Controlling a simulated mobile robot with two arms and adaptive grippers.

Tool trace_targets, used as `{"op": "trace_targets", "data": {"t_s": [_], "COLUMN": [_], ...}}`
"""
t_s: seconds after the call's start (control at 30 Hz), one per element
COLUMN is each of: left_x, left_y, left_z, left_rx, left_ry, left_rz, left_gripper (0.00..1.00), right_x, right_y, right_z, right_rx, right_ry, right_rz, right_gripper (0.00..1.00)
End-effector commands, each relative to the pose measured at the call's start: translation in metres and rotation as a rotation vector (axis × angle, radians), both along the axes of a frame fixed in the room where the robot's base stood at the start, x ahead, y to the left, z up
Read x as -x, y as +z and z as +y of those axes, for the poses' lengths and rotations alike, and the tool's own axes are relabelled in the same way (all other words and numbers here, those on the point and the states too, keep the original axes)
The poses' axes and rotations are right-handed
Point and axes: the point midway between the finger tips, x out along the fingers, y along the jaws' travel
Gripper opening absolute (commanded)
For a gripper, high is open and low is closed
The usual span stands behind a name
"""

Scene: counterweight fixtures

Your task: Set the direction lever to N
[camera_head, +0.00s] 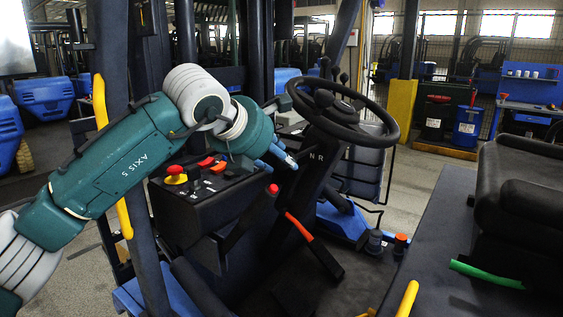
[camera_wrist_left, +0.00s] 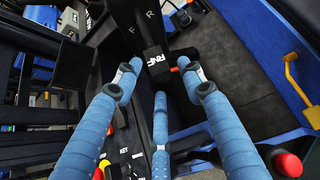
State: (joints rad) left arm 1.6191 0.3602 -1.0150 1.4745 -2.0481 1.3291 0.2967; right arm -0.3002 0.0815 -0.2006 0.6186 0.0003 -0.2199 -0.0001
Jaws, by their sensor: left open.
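The direction lever (camera_wrist_left: 155,62) shows in the left wrist view as a black knob with white letters, on the dark steering column. The letters F and R are marked on the column (camera_wrist_left: 140,22) beyond it. In the head view the letters N and R show on the column (camera_head: 318,157); the lever itself I cannot make out there. My left gripper (camera_head: 281,161) is open beside the column, under the steering wheel. In the wrist view its blue fingers (camera_wrist_left: 160,88) spread around the near side of the knob, and nothing is between them. Which position the lever is in I cannot tell.
The black steering wheel (camera_head: 343,112) is just above and right of my gripper. A console with a red emergency button (camera_head: 176,174) lies below my arm. A red-tipped lever (camera_head: 272,189) and an orange-red handle (camera_head: 299,227) stand near the column. The seat (camera_head: 515,195) is at the right.

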Motion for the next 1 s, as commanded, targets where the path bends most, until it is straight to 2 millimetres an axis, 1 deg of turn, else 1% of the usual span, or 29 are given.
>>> {"op": "trace_targets", "data": {"t_s": [0.03, 0.2, 0.4, 0.6, 1.0], "left_x": [0.007, 0.033, 0.055, 0.064, 0.064], "left_y": [0.008, 0.03, 0.048, 0.054, 0.054], "left_z": [0.006, 0.022, 0.036, 0.041, 0.041], "left_rx": [-0.001, 0.0, -0.001, -0.002, -0.002], "left_ry": [0.001, 0.001, 0.002, 0.001, 0.002], "left_rz": [-0.005, -0.003, 0.0, 0.002, 0.002], "left_gripper": [0.4, 0.4, 0.4, 0.4, 0.4], "right_x": [0.0, -0.001, -0.001, -0.001, -0.002], "right_y": [0.0, 0.0, 0.0, 0.0, 0.0], "right_z": [0.001, 0.001, 0.001, 0.001, 0.001], "right_rx": [0.0, -0.001, -0.001, -0.001, -0.002], "right_ry": [0.0, -0.001, -0.001, -0.001, -0.001], "right_rz": [-0.001, -0.001, -0.002, -0.002, -0.003], "right_gripper": [0.4, 0.4, 0.4, 0.4, 0.4]}}
